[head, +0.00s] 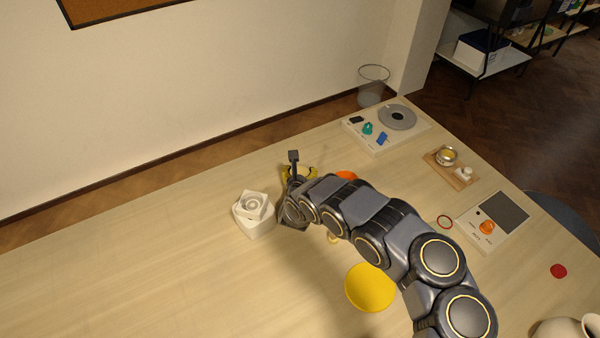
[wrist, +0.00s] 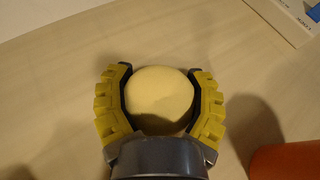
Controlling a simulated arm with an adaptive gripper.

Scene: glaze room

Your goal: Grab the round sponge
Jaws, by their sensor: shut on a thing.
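The round sponge (wrist: 160,98) is pale yellow and smooth, and sits between the fingers of my gripper (wrist: 161,71) in the wrist view. The two dark fingers with ridged yellow backs are shut on it from the left and right. Its near edge is hidden by the gripper's grey body. In the head view my gripper (head: 300,174) is at the far side of the table, behind my own wrist, and I cannot make out the sponge there. I cannot tell whether the sponge touches the table.
A white block-shaped container (head: 254,226) stands close left of my gripper. An orange object (head: 346,175) is close on its right. A yellow round dish (head: 370,288) lies nearer on the table (head: 130,270). A potter's-wheel-like panel (head: 375,149) is at the back right. The table's left is clear.

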